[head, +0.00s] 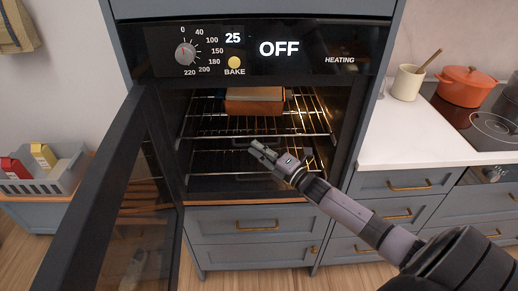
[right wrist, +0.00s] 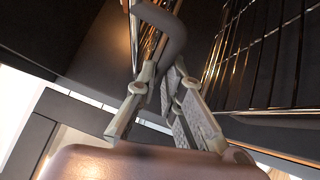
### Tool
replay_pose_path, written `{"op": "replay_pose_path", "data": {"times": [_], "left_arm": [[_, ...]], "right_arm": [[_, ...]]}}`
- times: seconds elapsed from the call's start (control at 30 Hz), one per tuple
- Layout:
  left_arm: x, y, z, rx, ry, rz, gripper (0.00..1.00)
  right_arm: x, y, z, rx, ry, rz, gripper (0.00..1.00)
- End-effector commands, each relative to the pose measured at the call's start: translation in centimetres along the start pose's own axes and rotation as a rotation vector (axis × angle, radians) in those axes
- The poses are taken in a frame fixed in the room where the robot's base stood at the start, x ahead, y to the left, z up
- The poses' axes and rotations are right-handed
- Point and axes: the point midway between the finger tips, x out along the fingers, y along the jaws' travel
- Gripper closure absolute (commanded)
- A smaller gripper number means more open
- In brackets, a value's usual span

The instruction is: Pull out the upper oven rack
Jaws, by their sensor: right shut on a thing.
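The upper oven rack (head: 204,135) is a chrome wire shelf inside the open oven. An orange-brown loaf-shaped dish or block (head: 254,100) sits on it. My right gripper (head: 258,148) is at the front middle of this rack, reaching in from the lower right. It is shut on a dark grey bent handle (right wrist: 174,32), which shows between the fingers in the right wrist view; the handle appears to belong to the upper rack. Rack wires (right wrist: 262,60) run beside the fingers there. My left gripper is out of view.
The oven door (head: 100,185) stands open, swung to the left. A lower rack level lies dark beneath. Drawers (head: 255,226) are below the oven. A white counter (head: 405,135) with a cream pot (head: 407,83) and an orange pot (head: 467,88) is at right. A grey crate (head: 50,178) is at left.

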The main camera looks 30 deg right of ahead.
Motion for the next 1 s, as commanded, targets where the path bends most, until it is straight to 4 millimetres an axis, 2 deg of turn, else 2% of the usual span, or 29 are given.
{"op": "replay_pose_path", "data": {"times": [0.37, 0.57, 0.77, 1.0], "left_arm": [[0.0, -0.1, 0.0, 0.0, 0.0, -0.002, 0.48], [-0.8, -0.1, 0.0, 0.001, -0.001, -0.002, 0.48], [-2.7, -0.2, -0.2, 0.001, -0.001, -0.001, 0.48], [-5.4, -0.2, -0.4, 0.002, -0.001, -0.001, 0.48]], "right_arm": [[-0.1, -0.1, -0.1, 0.0, 0.0, -0.003, 1.0], [-0.8, 0.2, -0.8, 0.001, 0.001, -0.004, 1.0], [-3.1, 1.0, -3.1, 0.007, 0.0, -0.007, 1.0], [-7.6, 2.3, -7.5, 0.008, -0.002, -0.008, 1.0]]}}
